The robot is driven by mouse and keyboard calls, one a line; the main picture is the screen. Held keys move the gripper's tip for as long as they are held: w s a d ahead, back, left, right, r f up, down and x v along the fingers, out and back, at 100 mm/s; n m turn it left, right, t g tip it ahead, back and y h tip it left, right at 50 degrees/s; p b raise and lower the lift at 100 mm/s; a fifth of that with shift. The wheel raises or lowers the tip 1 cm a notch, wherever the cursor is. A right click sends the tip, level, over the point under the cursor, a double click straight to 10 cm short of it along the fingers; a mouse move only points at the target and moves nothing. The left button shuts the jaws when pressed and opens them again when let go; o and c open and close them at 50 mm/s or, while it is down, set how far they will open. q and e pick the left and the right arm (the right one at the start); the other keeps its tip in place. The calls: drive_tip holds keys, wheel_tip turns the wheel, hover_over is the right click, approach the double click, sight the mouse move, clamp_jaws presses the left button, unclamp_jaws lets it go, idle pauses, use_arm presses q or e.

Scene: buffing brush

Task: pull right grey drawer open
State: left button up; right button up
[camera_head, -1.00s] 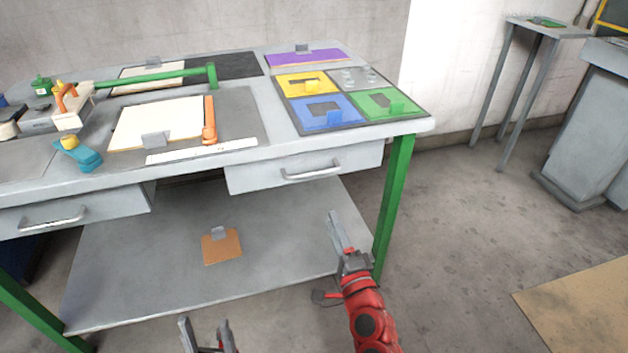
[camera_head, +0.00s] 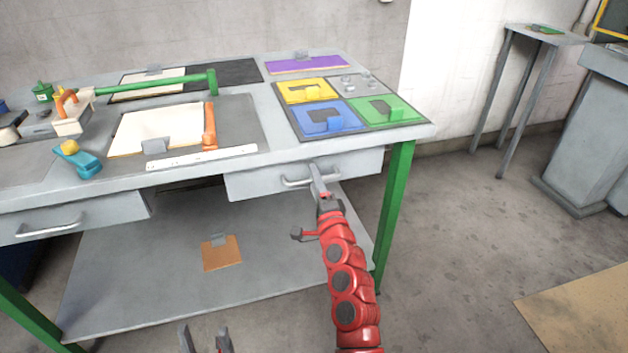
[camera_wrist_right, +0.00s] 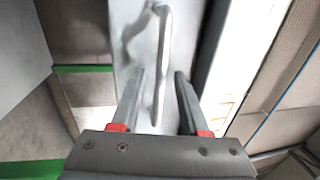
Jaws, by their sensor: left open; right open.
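The right grey drawer (camera_head: 249,183) sits under the front edge of the workbench and looks shut. Its bar handle (camera_head: 296,182) runs across its front; in the right wrist view the handle (camera_wrist_right: 163,50) appears upright. My right gripper (camera_head: 316,170) is at the right end of the handle in the head view. In the wrist view its open fingers (camera_wrist_right: 160,80) lie on either side of the handle's lower part; contact is not clear. My left gripper (camera_head: 204,335) is open and empty at the bottom of the head view, away from the drawer.
A left grey drawer (camera_head: 90,212) is under the bench. The benchtop (camera_head: 240,165) holds colored trays, boards and tools. A lower shelf (camera_head: 130,270) carries an orange board (camera_head: 221,254). A green leg (camera_head: 396,200) stands right of the drawer.

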clamp_jaws()
idle(1.5)
